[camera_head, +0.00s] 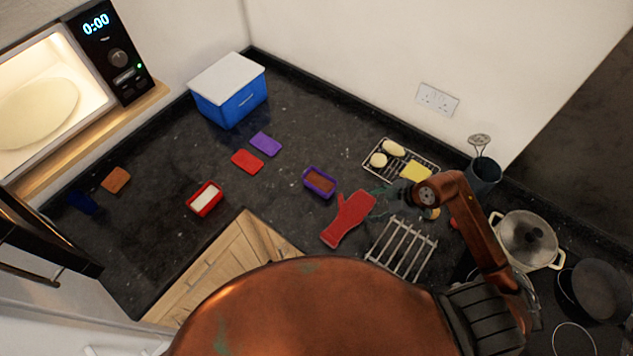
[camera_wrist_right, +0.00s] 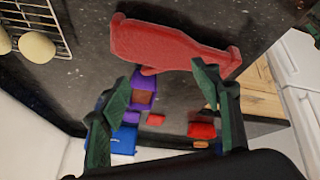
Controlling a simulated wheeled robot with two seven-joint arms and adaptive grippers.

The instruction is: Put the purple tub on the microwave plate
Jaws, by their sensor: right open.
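The purple tub (camera_head: 320,193) stands upright on the dark counter, with something brown inside. In the right wrist view the tub (camera_wrist_right: 160,108) shows between the fingers but farther off, partly hidden by the left-hand finger. My right gripper (camera_head: 383,200) is open and empty, to the right of the tub above the red mitt (camera_head: 348,218); its fingers also show in the right wrist view (camera_wrist_right: 168,72). The pale microwave plate (camera_head: 38,112) lies inside the lit microwave (camera_head: 120,85) at the upper left, its front open.
A purple lid (camera_head: 265,144), red lid (camera_head: 247,161) and red tub (camera_head: 205,198) lie left of the purple tub. A blue box (camera_head: 240,104) stands behind. A wire rack (camera_head: 400,248), pot (camera_head: 528,240) and utensil holder (camera_head: 485,176) are at the right.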

